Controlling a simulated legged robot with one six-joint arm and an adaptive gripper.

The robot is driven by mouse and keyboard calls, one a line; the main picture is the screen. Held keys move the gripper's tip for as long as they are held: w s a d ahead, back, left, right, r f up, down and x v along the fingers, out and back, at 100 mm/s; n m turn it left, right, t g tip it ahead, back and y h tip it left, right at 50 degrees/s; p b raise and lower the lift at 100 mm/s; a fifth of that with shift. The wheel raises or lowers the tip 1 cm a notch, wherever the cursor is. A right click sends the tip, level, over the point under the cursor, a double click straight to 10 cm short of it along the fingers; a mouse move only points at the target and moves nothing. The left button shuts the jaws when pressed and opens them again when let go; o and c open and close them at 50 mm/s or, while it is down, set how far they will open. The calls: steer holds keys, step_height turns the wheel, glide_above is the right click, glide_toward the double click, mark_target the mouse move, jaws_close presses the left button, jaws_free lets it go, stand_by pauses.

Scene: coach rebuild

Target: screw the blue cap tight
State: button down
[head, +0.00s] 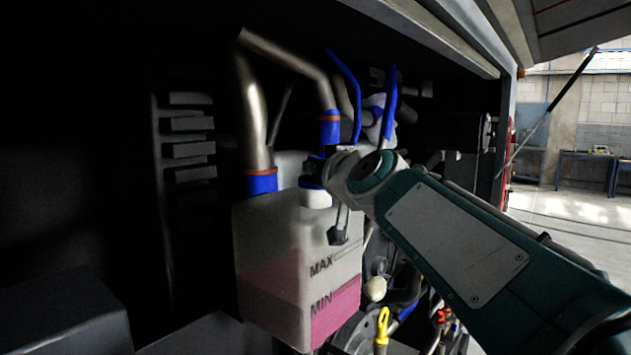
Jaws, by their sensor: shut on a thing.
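The blue cap (311,183) is on the white neck (316,199) on top of the translucent coolant tank (268,240). Only the left part of the cap shows clearly; my wrist hides the rest. My gripper (317,169) is at the cap from above and the right, and it is shut on it. The fingertips are small and dark here, so their exact contact is hard to see. I cannot tell how far the cap is turned on the neck.
A metal pipe (250,110) with a blue hose joint (262,182) stands left of the cap. Another pipe with a blue sleeve (330,127) and blue tubes (391,95) are close behind. A yellow handle (382,326) is below. The bay is dark at left.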

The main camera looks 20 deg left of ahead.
steer(key=c, duration=0.5)
jaws_free()
steer(key=shift+c, duration=0.2)
steer(key=o, duration=0.4)
steer(key=v, duration=1)
steer(key=shift+f, duration=0.1)
